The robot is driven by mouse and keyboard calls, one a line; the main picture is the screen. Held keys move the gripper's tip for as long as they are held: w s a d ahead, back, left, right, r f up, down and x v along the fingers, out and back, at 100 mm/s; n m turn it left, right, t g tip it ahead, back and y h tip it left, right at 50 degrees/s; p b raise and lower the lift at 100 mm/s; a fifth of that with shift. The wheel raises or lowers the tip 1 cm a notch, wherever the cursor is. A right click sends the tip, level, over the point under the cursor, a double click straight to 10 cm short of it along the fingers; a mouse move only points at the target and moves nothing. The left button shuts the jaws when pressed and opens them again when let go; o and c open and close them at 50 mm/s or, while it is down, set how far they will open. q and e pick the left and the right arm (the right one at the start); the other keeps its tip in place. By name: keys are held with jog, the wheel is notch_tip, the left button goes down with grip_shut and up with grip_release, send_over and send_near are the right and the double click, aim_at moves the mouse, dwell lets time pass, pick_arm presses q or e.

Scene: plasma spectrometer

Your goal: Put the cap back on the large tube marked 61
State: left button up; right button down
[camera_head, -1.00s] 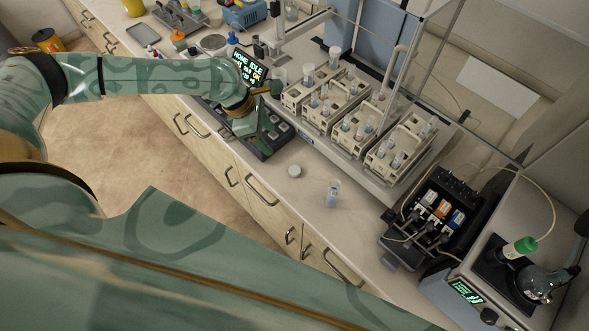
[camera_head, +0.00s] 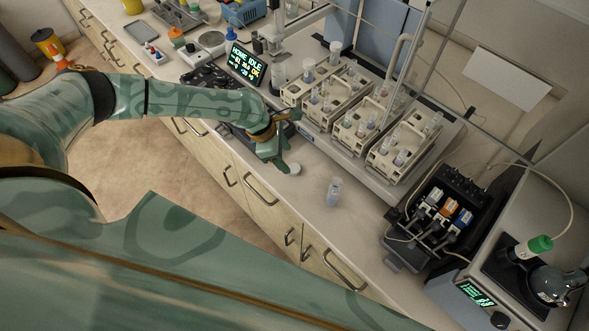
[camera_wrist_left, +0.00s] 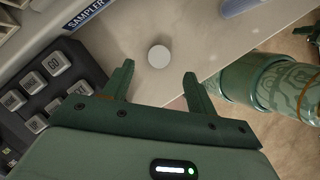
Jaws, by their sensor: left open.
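A small round white cap (camera_head: 293,169) lies on the bench top near the front edge; in the left wrist view the cap (camera_wrist_left: 158,56) sits just beyond and between my fingertips. A clear tube with a bluish label (camera_head: 333,191) appears to stand upright on the bench, to the right of the cap; its marking is too small to read. Part of the tube (camera_wrist_left: 238,7) shows at the top edge of the left wrist view. My left gripper (camera_wrist_left: 159,69) is open and empty, its fingers to either side of the cap's near side.
Racks of small tubes (camera_head: 355,125) stand on the sampler behind. A keypad (camera_wrist_left: 45,90) lies left of the gripper in the wrist view. A black pump unit (camera_head: 435,215) stands to the right. Bench around the cap and tube is mostly clear.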

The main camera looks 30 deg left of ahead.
aim_at(294, 168)
pick_arm(q)
jog(key=shift+f, duration=0.1)
jog(key=b+x, duration=0.2)
jog(key=x, duration=0.3)
jog(key=shift+f, duration=0.15)
dwell(0.3)
jog(key=c, duration=1)
